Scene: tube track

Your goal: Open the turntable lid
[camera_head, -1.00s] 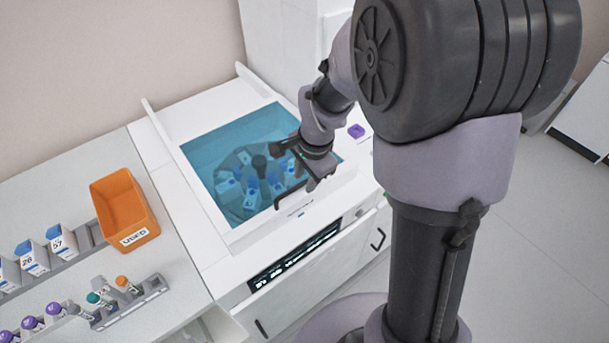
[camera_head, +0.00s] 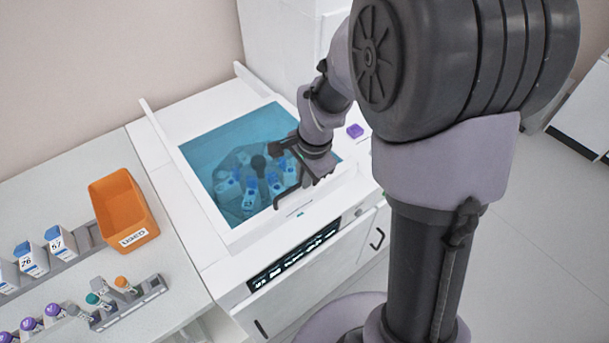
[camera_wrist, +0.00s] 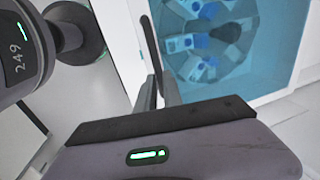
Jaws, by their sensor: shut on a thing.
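The turntable lid (camera_head: 200,160) is a white frame with a blue see-through window on the white machine. It looks down, or nearly so. Through the window I see the turntable, a dark wheel with several blue-and-white packs; it also shows in the wrist view (camera_wrist: 205,40). In the wrist view the fingers (camera_wrist: 158,75) are close together beside the lid's white frame.
An orange bin (camera_head: 122,205) stands on the counter to the left. Racks with white cartons (camera_head: 32,258) and capped tubes (camera_head: 125,285) lie in front of it. A lit display (camera_head: 295,257) is on the machine's front. A purple item (camera_head: 355,131) sits right of the lid.

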